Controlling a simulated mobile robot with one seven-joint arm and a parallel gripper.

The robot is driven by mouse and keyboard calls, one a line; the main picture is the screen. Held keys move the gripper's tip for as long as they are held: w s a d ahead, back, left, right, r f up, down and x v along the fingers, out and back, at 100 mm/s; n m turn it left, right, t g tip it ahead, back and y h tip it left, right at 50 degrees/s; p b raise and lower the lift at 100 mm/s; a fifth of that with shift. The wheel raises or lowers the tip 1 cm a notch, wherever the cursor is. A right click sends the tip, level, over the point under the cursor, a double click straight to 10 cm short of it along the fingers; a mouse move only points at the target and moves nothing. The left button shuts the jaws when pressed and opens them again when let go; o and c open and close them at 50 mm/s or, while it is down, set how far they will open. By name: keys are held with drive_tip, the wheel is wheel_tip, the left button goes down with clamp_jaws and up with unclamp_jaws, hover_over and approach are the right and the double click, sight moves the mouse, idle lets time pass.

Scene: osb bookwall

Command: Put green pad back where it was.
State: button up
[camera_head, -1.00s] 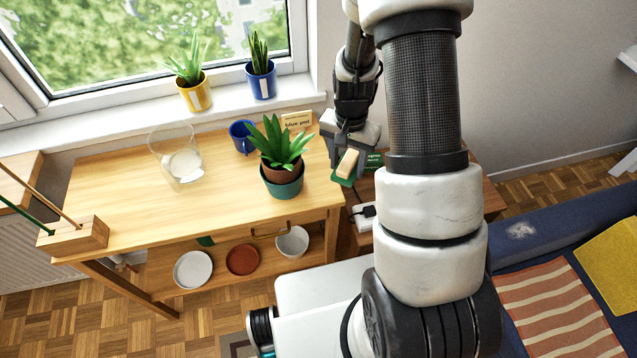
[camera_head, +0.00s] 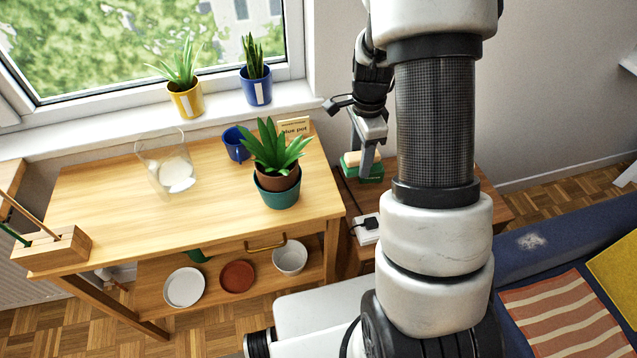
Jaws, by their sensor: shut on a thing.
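The green pad (camera_head: 351,159) looks like a small tan block with a green underside. My gripper (camera_head: 366,165) points down over the small brown side table (camera_head: 349,190) right of the wooden bench, and is shut on the pad. A green item (camera_head: 371,178) shows just under the pad and fingers. Whether the pad touches it I cannot tell. The gripper's finger hides part of the pad, and my arm hides the area to the right.
The wooden bench (camera_head: 110,205) bears a potted plant (camera_head: 277,165), a blue mug (camera_head: 236,145), a clear glass vessel (camera_head: 150,165) and a card reading "blue pot" (camera_head: 294,127). A white socket block (camera_head: 366,230) is at the side table's front. The bench's middle is clear.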

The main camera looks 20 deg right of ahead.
sight(318, 191)
drive_tip(key=a+f, duration=0.2)
drive_tip(key=a, duration=0.1)
drive_tip(key=a+f, duration=0.2)
drive_tip(key=a, duration=0.2)
drive_tip(key=a+f, duration=0.1)
drive_tip(key=a, duration=0.2)
drive_tip(key=shift+a+f, duration=0.2)
drive_tip(key=shift+f, duration=0.2)
drive_tip(key=shift+f, duration=0.1)
drive_tip(key=shift+f, duration=0.15)
drive_tip(key=o, duration=1)
